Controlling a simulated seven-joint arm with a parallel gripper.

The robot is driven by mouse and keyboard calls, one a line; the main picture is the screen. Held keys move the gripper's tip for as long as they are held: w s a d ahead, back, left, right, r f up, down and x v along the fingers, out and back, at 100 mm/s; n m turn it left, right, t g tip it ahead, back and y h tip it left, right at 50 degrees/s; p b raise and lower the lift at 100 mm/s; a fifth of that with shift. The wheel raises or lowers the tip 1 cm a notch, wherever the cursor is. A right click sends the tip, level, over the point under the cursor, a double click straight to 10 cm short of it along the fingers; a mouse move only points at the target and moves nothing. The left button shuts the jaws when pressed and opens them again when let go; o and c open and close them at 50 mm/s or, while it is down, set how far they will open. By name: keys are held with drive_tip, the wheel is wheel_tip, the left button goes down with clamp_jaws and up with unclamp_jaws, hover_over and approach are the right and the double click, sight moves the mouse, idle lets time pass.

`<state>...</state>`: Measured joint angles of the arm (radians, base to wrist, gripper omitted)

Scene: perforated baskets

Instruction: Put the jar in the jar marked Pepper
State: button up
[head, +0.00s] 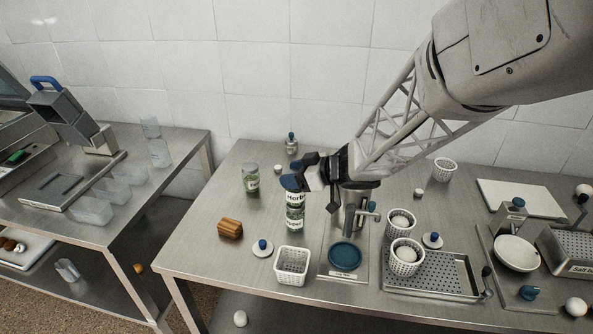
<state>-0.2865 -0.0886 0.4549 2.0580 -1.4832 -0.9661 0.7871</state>
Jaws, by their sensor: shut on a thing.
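My gripper (306,180) is shut on a jar labelled "Herb..." (295,198), near the middle of the table. A blue, lid-like round part shows at the jar's top, beside the fingers. Directly below it in the picture is a second jar (294,224), with a partly readable label that seems to say "Pepper". The two jars overlap in this view, and I cannot tell whether the held one is inside, resting on or just above the lower one. Another jar with a green label (251,180) stands to the left, apart from them.
A white basket (292,266), a brown wooden block (230,229) and a blue-knobbed lid (262,248) lie close by. To the right are a blue round pad (345,256), baskets with white balls (406,258) and a perforated tray (448,284). Bare table lies at the left front.

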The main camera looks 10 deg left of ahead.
drive_tip(key=shift+f, duration=0.15)
drive_tip(key=o, duration=1.1)
drive_tip(key=v, duration=1.2)
drive_tip(key=shift+r, duration=0.25)
idle(0.4)
